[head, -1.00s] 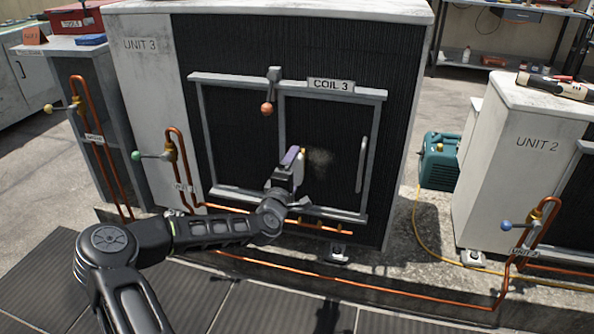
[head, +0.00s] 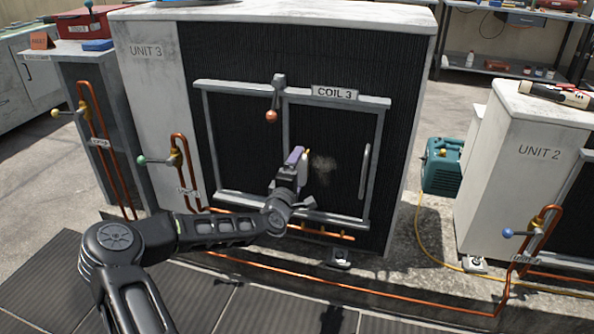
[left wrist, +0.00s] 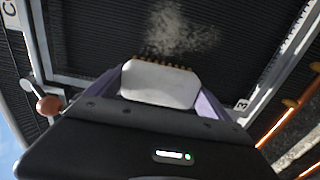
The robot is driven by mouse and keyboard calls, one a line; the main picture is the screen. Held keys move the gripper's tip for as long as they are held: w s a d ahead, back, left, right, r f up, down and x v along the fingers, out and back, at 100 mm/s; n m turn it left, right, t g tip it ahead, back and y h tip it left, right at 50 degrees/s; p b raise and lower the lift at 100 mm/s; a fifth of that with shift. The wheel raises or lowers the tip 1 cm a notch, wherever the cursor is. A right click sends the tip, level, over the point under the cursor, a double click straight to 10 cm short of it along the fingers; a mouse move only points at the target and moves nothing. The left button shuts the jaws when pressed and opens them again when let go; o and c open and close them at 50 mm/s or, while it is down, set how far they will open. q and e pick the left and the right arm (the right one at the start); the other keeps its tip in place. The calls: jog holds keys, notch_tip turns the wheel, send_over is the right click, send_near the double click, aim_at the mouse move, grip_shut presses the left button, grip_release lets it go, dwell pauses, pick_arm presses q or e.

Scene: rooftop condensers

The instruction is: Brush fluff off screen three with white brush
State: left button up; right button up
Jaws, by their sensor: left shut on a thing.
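Screen three, labelled COIL 3, is the dark ribbed panel (head: 335,195) in a grey frame on the front of Unit 3. A pale patch of fluff (head: 323,167) lies on its right half, and it also shows in the left wrist view (left wrist: 180,30). My left gripper (head: 298,157) is shut on the white brush (left wrist: 160,84). The brush's tan bristles point at the screen, just beside the fluff in the head view. I cannot tell whether the bristles touch the mesh. My right gripper is not in view.
A lever with an orange knob (head: 271,116) sits on the screen frame's top. A grey handle (head: 365,170) is on the right side. Copper pipes (head: 330,285) run low along the front. A teal machine (head: 442,172) stands between Unit 3 and Unit 2 (head: 530,170).

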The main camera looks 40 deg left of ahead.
aim_at(332, 165)
pick_arm(q)
jog(key=d, duration=0.2)
jog(key=w+d, duration=0.1)
jog(key=shift+r, duration=0.3)
jog(key=shift+w+d+f, duration=0.15)
jog(key=shift+w+d, duration=0.05)
jog(key=shift+d, duration=0.3)
jog(key=shift+w+d, duration=0.35)
jog(key=shift+d, duration=0.55)
jog(key=shift+w+d, duration=0.35)
jog(key=shift+d, duration=0.55)
jog(key=shift+w+d, duration=0.15)
jog(key=shift+d, duration=0.25)
jog(key=shift+w+d, duration=0.25)
jog(key=shift+d, duration=0.55)
jog(key=shift+w+d, duration=0.25)
jog(key=shift+d, duration=0.55)
jog(key=shift+s, duration=0.15)
